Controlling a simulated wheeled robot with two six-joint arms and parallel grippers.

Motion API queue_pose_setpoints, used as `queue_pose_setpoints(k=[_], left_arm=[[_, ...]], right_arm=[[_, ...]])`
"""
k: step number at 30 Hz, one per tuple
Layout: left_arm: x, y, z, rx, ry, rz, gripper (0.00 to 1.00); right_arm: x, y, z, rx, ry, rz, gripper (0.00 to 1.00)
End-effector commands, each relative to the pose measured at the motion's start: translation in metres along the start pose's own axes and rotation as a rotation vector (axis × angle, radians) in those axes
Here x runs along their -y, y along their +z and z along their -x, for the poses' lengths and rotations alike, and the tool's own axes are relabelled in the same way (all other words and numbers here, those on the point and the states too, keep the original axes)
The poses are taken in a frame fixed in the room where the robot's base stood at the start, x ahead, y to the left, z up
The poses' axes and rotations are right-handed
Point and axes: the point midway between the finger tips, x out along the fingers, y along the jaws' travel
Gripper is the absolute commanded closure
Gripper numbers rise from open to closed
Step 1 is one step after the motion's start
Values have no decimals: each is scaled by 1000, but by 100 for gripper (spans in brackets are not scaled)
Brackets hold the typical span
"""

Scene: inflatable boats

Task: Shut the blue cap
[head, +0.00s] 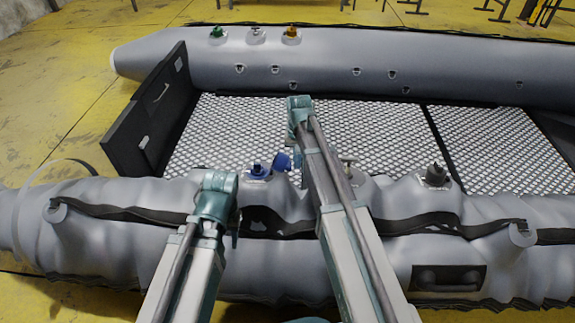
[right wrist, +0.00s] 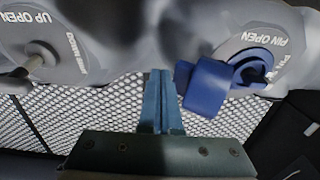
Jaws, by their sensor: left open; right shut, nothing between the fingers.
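The blue cap (head: 282,162) hangs open beside its blue valve (head: 257,171) on the near grey tube. In the right wrist view the cap (right wrist: 204,86) is swung off the valve (right wrist: 252,68), to its left, joined by a blue strap. My right gripper (right wrist: 159,74) is shut and empty, just left of the cap with its tips near the tube; whether it touches the cap is unclear. In the head view its fingers are hidden behind my arm. My left gripper (head: 234,222) is open, low in front of the near tube, its fingers mostly hidden.
A valve with a grey stem (right wrist: 35,55) stands left of my right gripper; a dark-capped valve (head: 435,175) is further right. The far tube (head: 400,60) carries green (head: 217,33), white (head: 257,34) and orange (head: 291,34) caps. The patterned floor (head: 230,130) is clear.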

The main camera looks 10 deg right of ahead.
Motion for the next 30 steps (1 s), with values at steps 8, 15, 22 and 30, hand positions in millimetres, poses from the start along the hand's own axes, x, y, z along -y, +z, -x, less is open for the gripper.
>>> queue_pose_setpoints(k=[8, 15, 22, 30], left_arm=[[-2, -1, -18, 0, 0, 0, 55], [-3, -2, -31, 0, 0, 0, 55], [-4, -2, -32, 0, 0, 0, 55], [-2, -1, -21, 0, 0, 0, 55]], right_arm=[[0, 0, -18, 0, 0, 0, 100], [0, 0, -31, 0, 0, 0, 100], [0, 0, -32, 0, 0, 0, 100], [7, -2, -21, 1, -1, 1, 100]])
